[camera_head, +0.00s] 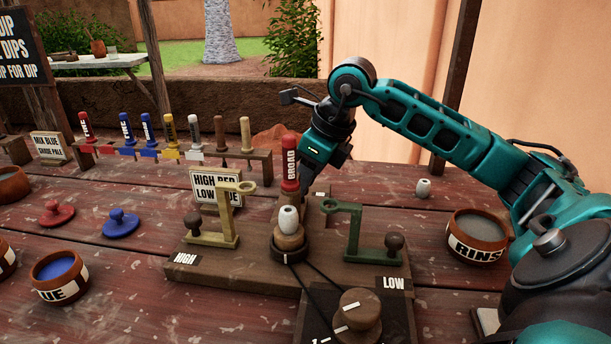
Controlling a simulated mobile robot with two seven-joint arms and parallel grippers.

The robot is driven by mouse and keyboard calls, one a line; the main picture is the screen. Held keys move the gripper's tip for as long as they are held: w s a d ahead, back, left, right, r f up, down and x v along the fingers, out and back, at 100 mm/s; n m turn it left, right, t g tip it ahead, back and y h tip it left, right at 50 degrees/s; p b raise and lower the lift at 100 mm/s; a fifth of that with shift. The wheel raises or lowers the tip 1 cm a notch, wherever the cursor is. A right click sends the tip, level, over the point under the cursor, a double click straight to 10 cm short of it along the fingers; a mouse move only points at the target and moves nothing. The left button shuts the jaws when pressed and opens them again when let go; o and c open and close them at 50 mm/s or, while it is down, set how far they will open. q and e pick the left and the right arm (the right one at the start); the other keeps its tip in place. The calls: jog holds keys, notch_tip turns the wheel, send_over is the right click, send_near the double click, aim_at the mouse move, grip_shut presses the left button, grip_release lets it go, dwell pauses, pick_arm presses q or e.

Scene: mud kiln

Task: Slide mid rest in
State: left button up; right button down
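A turning stand (235,273) sits mid-table with a pale bead (289,219) on its round wooden spindle. An olive rest (222,217) with a ring end stands on the left, by the HIGH label. A green rest (356,232) with a ring end stands on the right, by the LOW label. A mid rest is not clearly visible; the spindle and my gripper cover the middle back. My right gripper (306,188) points down just behind the bead, beside an upright red brush (290,172) marked BROAD. Its fingertips are mostly hidden. My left gripper is out of view.
A sign (216,187) stands behind the olive rest. A rack (190,154) of several brushes is at back left. A knob (358,309) is in front. A RINS-labelled bowl (478,237) and a loose bead (423,188) are right. A blue pot (60,276) is at left.

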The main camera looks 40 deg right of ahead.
jog(key=shift+s+a+f, duration=0.1)
jog(key=shift+s+a, duration=0.05)
jog(key=shift+a, duration=0.05)
jog(key=c, duration=0.9)
grip_release()
jog(key=shift+o, duration=0.2)
jog(key=p+v, duration=0.2)
jog(key=v, duration=1.1)
jog(key=shift+p, duration=0.4)
